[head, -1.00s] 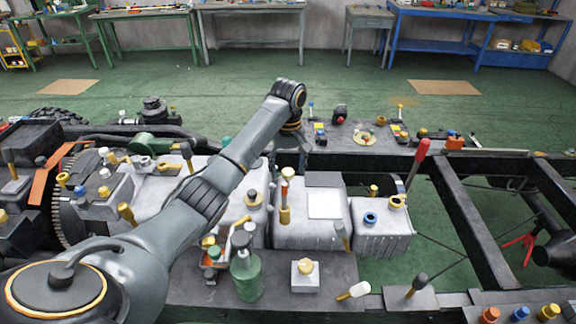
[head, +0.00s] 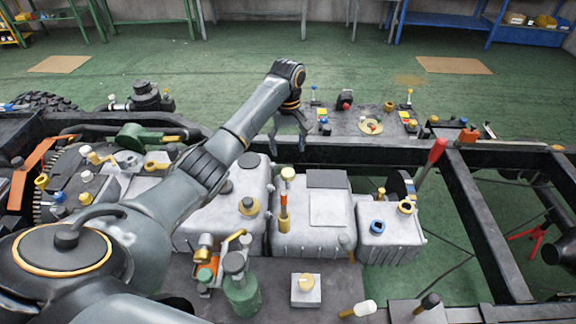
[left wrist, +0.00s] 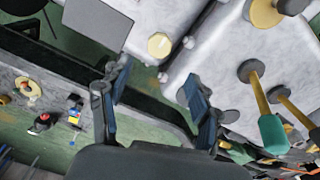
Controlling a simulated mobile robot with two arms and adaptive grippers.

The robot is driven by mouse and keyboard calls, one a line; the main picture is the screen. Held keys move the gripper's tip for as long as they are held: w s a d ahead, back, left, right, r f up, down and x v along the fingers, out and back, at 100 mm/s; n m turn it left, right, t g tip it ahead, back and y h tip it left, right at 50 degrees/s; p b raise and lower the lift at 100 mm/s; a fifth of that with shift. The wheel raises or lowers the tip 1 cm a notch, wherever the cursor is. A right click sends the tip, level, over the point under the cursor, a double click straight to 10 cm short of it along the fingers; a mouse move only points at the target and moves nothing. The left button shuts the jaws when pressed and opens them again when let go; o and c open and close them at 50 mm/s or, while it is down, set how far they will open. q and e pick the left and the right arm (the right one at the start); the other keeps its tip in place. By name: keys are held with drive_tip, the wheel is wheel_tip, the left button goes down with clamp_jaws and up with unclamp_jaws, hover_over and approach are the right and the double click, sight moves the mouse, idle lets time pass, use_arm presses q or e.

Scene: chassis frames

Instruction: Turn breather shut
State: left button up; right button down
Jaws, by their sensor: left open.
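My left gripper (head: 289,143) hangs over the far side of the grey housings, beside the dark frame rail. Its two fingers (left wrist: 155,78) are spread and empty in the left wrist view. A pale yellow round cap (head: 288,174) stands on a stem on the middle grey housing (head: 325,240). A yellow cap (left wrist: 160,45), probably the same one, lies just beyond the fingertips, apart from them. I cannot tell which fitting is the breather. My right gripper is out of view.
A red-topped lever (head: 432,158) rises at the right. A green bottle (head: 241,288) and a pale block with a yellow knob (head: 306,290) stand in front. A plate with small coloured fittings (head: 350,125) lies behind the rail. Open floor shows beyond.

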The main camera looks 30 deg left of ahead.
sight(288, 172)
use_arm(q)
wheel_tip(288, 172, down, 4)
drive_tip(key=shift+p, duration=0.3)
drive_tip(key=f, duration=0.4)
drive_tip(key=shift+w+a+f, duration=0.1)
drive_tip(key=shift+w+f, duration=0.1)
drive_tip(key=shift+f, duration=0.85)
drive_tip(key=shift+c, duration=0.2)
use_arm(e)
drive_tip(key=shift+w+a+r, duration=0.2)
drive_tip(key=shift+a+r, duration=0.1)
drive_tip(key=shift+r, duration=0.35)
use_arm(q)
drive_tip(key=c, duration=1.1)
drive_tip(key=shift+c, duration=0.2)
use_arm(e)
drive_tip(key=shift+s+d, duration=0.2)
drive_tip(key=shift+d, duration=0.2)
